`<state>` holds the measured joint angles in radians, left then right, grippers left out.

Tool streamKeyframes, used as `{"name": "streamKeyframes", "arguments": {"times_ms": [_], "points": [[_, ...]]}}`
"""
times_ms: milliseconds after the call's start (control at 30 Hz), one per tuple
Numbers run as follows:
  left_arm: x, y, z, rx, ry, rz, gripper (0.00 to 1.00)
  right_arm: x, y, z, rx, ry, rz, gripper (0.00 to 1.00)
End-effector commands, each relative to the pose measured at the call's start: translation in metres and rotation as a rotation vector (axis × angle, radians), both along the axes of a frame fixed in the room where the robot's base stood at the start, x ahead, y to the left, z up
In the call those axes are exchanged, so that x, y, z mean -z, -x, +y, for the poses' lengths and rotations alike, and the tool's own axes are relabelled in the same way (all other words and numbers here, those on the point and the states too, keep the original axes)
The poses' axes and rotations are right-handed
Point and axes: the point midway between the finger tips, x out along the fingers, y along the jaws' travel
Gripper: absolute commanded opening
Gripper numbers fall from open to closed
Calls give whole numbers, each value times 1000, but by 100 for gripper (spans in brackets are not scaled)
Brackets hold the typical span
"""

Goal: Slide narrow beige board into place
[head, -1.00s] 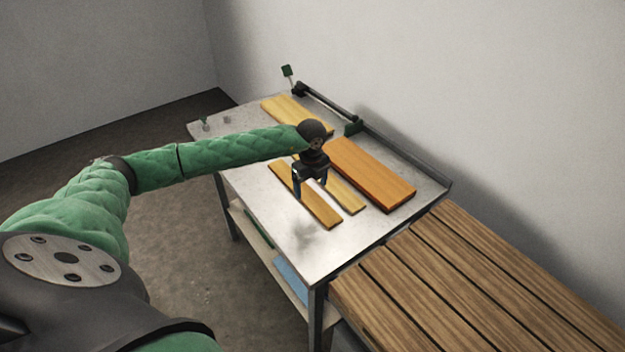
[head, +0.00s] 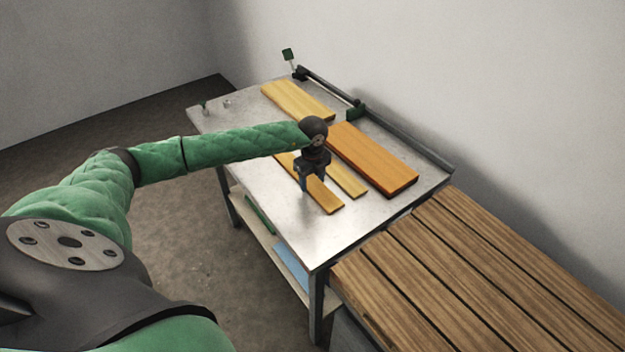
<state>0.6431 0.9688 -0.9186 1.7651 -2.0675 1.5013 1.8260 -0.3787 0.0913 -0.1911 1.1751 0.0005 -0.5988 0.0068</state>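A narrow tan-beige board (head: 327,199) lies nearest the front edge of the metal table (head: 373,235). A second narrow, paler board (head: 347,180) lies beside it, with a thin gap between them. My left gripper (head: 314,182) points down over the nearest board. Its two fingers stand on either side of that board and look closed on its long edges; the contact is small in view. The board lies flat on the table. My gripper and wrist hide part of both narrow boards. My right gripper is out of view.
A wide orange board (head: 373,160) lies behind the narrow ones, and a yellow board (head: 297,99) at the far end. A dark rail with green blocks (head: 330,88) runs along the wall side. A brown slatted surface (head: 470,275) adjoins the table. The table's front right is clear.

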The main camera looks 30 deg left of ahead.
Motion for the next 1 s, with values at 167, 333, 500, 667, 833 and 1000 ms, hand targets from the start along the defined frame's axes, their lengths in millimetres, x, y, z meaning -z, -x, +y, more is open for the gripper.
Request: {"name": "streamKeyframes", "arguments": {"times_ms": [167,333,500,667,833,1000], "points": [[-1,0,-2,0,0,-1,24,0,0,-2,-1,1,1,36],[-1,4,-12,2,1,-1,24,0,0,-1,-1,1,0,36],[-1,9,-22,1,1,0,24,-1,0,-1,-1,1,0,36],[-1,13,-31,2,0,0,24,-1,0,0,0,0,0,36],[0,17,-41,2,0,0,24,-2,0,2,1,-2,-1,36],[0,21,-52,2,1,-1,24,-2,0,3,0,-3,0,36]]}}
